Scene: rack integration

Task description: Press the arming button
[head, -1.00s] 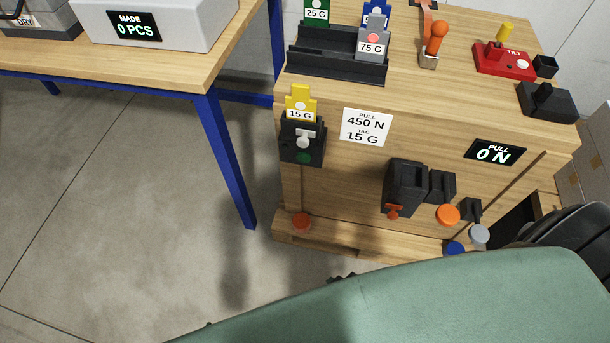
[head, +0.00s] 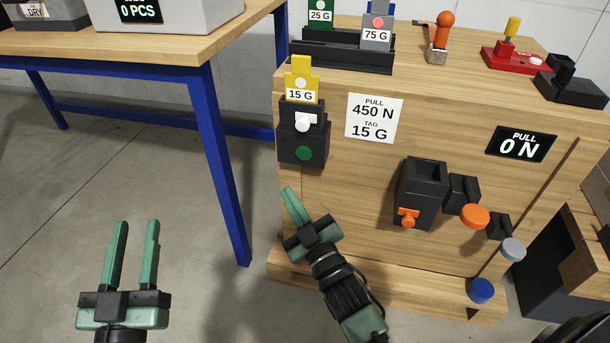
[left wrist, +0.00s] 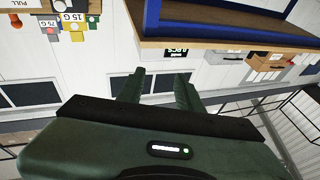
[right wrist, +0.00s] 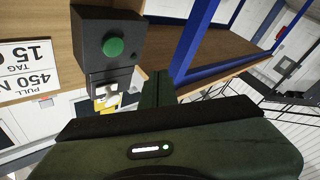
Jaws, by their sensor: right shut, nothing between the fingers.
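A green round button (head: 304,153) sits on the lower front of a black box (head: 290,130) on the wooden cabinet's face. A yellow 15 G tag (head: 301,77) stands in the top of this box. In the right wrist view the green button (right wrist: 113,47) shows upper left, with the box (right wrist: 90,22) around it. My right gripper (head: 288,190) is shut and empty, its tips below the button and apart from it. My left gripper (head: 136,224) is open and empty over the floor at left; its fingers also show in the left wrist view (left wrist: 158,82).
A black holder (head: 421,188) with an orange knob (head: 408,216) sticks out to the right, beside orange, grey and blue round caps. A display (head: 521,144) reads 0 N. A blue-legged table (head: 225,165) stands at left. The floor between is clear.

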